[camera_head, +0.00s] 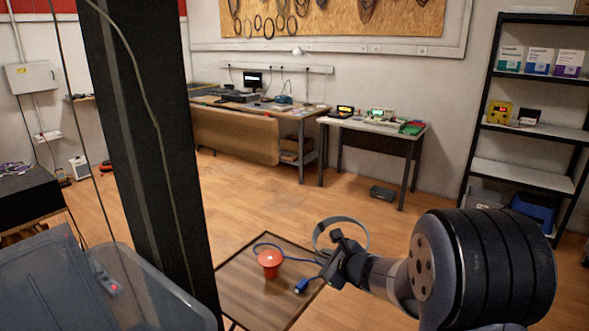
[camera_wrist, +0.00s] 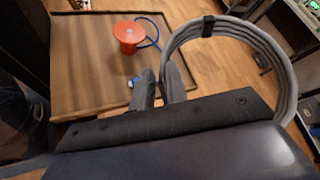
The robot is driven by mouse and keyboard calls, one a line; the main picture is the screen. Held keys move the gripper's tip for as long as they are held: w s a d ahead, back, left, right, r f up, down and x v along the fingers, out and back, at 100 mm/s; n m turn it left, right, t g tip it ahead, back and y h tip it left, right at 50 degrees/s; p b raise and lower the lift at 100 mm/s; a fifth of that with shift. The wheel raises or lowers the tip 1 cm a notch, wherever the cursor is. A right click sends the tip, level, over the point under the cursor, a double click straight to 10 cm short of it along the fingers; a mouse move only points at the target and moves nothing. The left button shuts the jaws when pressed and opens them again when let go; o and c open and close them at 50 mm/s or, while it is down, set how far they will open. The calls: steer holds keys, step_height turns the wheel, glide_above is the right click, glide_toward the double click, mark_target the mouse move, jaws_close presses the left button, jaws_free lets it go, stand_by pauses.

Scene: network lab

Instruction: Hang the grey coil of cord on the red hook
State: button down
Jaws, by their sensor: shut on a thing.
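The grey coil of cord (camera_head: 366,236) is a ring that stands up at my gripper (camera_head: 335,264) in the head view. In the wrist view the coil (camera_wrist: 277,58) arches to the right of the fingers, with a dark tie near its top. My gripper (camera_wrist: 159,84) is shut on the coil, its fingers a small gap apart; the grip point itself is partly hidden. I cannot make out a red hook in either view.
An orange-red round object (camera_head: 269,262) with a blue cable and blue plug (camera_head: 301,287) is on the table. A dark post (camera_head: 150,150) rises at left. A workbench (camera_head: 235,135), a side table (camera_head: 370,133) and shelves (camera_head: 525,175) line the back. The floor between is open.

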steer(key=w+a+r+n+t+y+b, duration=0.1)
steer(key=w+a+r+n+y, duration=0.2)
steer(key=r+n, duration=0.75)
steer(key=w+a+r+n+t+y, duration=0.1)
steer(key=a+r+n+t+y, duration=0.3)
steer(key=r, duration=1.1)
steer(key=s+a+f+g+h+b, duration=0.1)
steer(key=s+a+f+g+b, duration=0.1)
steer(key=s+a, duration=0.6)
steer(key=shift+s+f+n+b, duration=0.5)
steer(key=shift+f+b, duration=0.15)
steer(key=shift+b, duration=0.25)
steer(key=shift+f, duration=0.1)
steer(key=c, duration=1.3)
jaws_free()
steer(key=shift+c, duration=0.2)
